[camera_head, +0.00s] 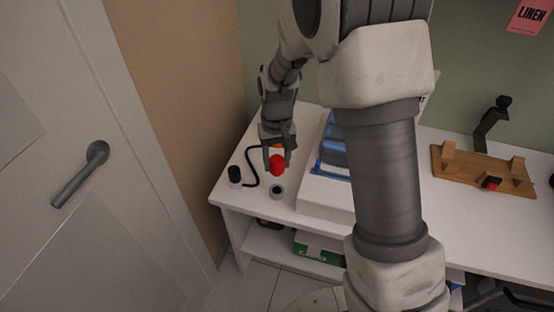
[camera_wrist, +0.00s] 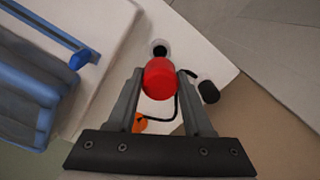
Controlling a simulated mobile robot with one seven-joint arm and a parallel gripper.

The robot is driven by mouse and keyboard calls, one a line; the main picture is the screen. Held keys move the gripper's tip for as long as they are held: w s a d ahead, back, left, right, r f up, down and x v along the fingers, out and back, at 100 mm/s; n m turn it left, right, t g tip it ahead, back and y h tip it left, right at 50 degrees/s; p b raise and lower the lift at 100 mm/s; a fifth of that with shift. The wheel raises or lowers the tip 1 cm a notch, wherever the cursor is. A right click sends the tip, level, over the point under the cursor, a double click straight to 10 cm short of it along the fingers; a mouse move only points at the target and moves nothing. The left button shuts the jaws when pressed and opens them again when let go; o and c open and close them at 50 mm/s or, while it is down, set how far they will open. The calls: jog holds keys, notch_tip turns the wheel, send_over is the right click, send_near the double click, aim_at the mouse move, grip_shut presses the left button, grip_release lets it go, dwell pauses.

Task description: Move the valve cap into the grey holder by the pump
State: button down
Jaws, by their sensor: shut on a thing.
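My gripper (camera_head: 278,166) is shut on a red cylindrical cap (camera_head: 277,160), which I take to be the valve cap. In the wrist view the cap (camera_wrist: 159,80) sits between the two fingers. It appears held above the white tabletop; the exact height is hard to tell. A small grey round holder (camera_head: 277,191) with a dark opening stands just in front of the cap in the head view. In the wrist view the holder (camera_wrist: 159,47) shows just beyond the cap. A black cylinder (camera_head: 235,175) with a black hose, perhaps the pump, stands to the left.
An orange part (camera_wrist: 140,124) lies near the hose. A white box-like tray (camera_head: 323,196) with folded blue things (camera_head: 331,150) is close on the right. A wooden rack (camera_head: 480,170) stands farther right. The table's left front edge is near; a door (camera_head: 110,170) is at left.

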aim_at(277, 175)
jog(key=shift+f+b, duration=1.95)
jog(key=shift+f, duration=1)
jog(key=shift+f+b, duration=0.8)
jog(key=shift+f, duration=0.65)
jog(key=shift+c, duration=1.1)
grip_release()
notch_tip(277, 175, up, 16)
jog(key=p, duration=0.4)
jog(key=shift+r, duration=0.7)
